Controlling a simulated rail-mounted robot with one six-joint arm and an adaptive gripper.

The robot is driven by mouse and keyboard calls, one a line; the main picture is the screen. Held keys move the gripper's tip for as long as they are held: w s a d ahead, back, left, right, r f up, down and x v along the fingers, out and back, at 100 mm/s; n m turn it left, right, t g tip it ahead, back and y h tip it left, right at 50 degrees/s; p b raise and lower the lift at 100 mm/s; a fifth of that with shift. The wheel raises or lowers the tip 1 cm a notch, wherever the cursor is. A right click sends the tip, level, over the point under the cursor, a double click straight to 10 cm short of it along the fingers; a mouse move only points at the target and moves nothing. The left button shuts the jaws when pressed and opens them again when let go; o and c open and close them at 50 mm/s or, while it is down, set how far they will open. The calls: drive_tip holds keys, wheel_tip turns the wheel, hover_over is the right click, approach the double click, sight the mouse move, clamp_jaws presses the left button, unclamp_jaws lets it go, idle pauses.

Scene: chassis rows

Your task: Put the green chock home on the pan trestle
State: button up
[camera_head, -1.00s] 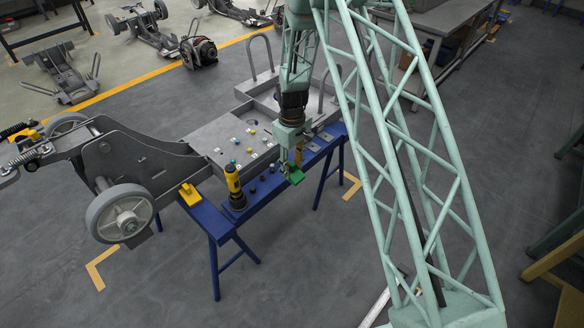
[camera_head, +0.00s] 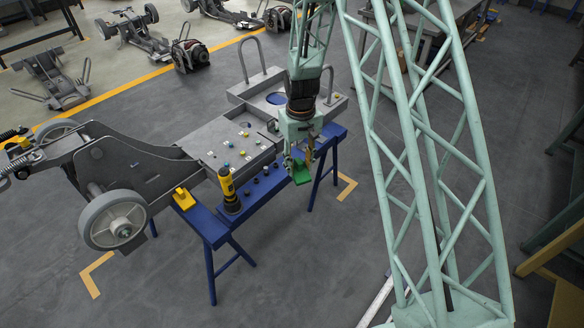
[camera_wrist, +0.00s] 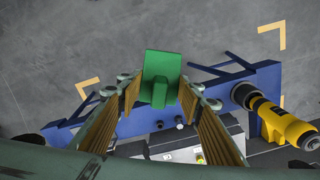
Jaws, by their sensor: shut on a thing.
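The green chock (camera_head: 302,173) is held in my gripper (camera_head: 303,158), near the right part of the blue pan trestle (camera_head: 207,220). In the wrist view the chock (camera_wrist: 161,72) sits between the two ribbed fingers of my gripper (camera_wrist: 160,95), its far part sticking out past the fingertips. Grey floor shows behind most of it, and the blue trestle beam (camera_wrist: 212,98) passes behind its lower part. The chock appears above the beam's front side; the exact gap cannot be told. A yellow chock (camera_head: 183,198) sits on the beam's left end.
A yellow-and-black tool (camera_head: 228,189) stands on the beam and shows in the wrist view (camera_wrist: 282,124). Small dark knobs (camera_head: 255,180) line the beam. The grey chassis pan (camera_head: 225,140) with small coloured parts lies behind it. Floor in front is clear.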

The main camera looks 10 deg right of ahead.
sight(305, 175)
drive_tip(key=shift+s+d+r+m, duration=0.35)
drive_tip(key=shift+s+r+m, duration=0.2)
drive_tip(key=shift+s+r, duration=0.2)
drive_tip(key=shift+s+d+r+m, duration=0.35)
drive_tip(key=shift+s+r+m, duration=0.2)
drive_tip(key=shift+s+r, duration=0.15)
drive_tip(key=shift+w+d, duration=0.1)
drive_tip(key=shift+w, duration=0.05)
